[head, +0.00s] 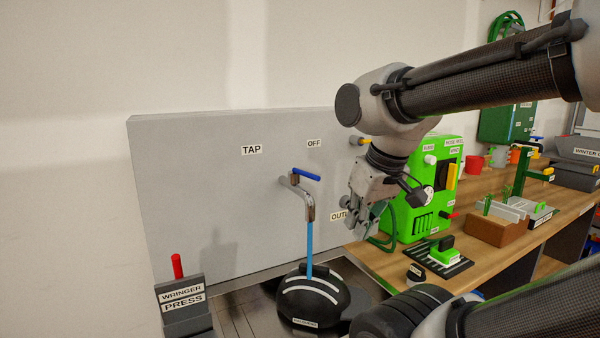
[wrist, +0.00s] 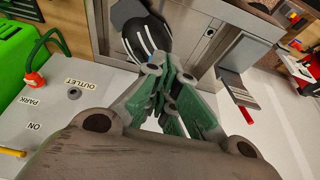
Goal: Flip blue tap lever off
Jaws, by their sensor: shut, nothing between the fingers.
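The blue tap lever (head: 306,174) sits on top of a chrome tap (head: 308,205) on the grey panel (head: 200,200). The lever points right, a little below the OFF label (head: 315,144). A blue stream (head: 309,245) runs from the spout down to a black striped dome (head: 312,295). My gripper (head: 359,226) is right of the tap, apart from the lever, beside the partly covered OUTLET label. In the wrist view my gripper (wrist: 162,88) has its green fingers together and empty. The blue lever cannot be made out in that view.
A green machine (head: 425,195) with a hose stands on the wooden bench (head: 375,262) right of my gripper. A wringer press (head: 183,305) with a red handle is at lower left. Bare panel lies left of the tap. The wrist view shows a yellow knob (wrist: 12,152).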

